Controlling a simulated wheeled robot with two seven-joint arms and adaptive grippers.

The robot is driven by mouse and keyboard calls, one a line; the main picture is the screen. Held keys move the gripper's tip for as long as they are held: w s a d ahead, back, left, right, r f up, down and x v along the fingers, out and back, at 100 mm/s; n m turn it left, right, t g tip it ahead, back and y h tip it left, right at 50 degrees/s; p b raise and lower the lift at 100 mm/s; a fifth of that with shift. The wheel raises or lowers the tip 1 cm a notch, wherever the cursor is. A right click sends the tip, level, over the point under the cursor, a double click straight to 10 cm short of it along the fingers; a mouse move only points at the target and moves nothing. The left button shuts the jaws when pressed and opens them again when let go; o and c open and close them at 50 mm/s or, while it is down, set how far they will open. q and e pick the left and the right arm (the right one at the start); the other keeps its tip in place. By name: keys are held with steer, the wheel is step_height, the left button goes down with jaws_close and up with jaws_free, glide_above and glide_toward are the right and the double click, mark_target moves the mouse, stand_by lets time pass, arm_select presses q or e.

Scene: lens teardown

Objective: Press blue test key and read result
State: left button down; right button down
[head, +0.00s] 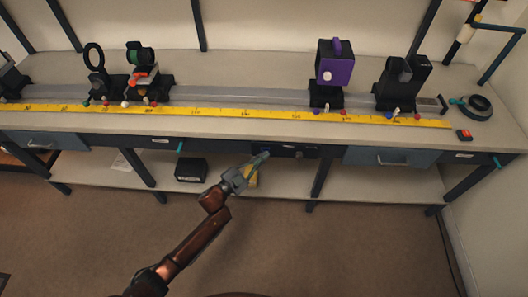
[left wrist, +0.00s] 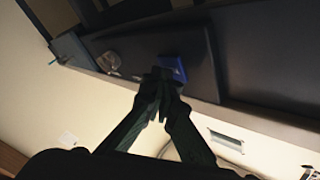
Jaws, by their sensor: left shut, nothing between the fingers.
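The blue key (left wrist: 174,68) shows in the left wrist view on a dark panel (left wrist: 205,50), just past my fingertips. My left gripper (left wrist: 160,82) is shut and empty, its tips overlapping the near edge of the key in the picture. I cannot tell whether they touch it. In the head view my left gripper (head: 264,156) reaches up to the dark panel (head: 311,152) under the bench's front edge. There it hides most of the key. No readable result shows. My right gripper is in neither view.
A pale round knob (left wrist: 108,62) sits beside the key. The bench (head: 230,125) holds a yellow ruler (head: 220,111), a purple box (head: 335,70) and several black mounts. A drawer (head: 392,158) is right of the panel. A black box (head: 191,169) stands on the lower shelf.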

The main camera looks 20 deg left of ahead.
arm_select(q)
steer(key=shift+s+d+p, duration=0.2)
steer(key=shift+s+p, duration=0.25)
steer(key=shift+s, duration=0.35)
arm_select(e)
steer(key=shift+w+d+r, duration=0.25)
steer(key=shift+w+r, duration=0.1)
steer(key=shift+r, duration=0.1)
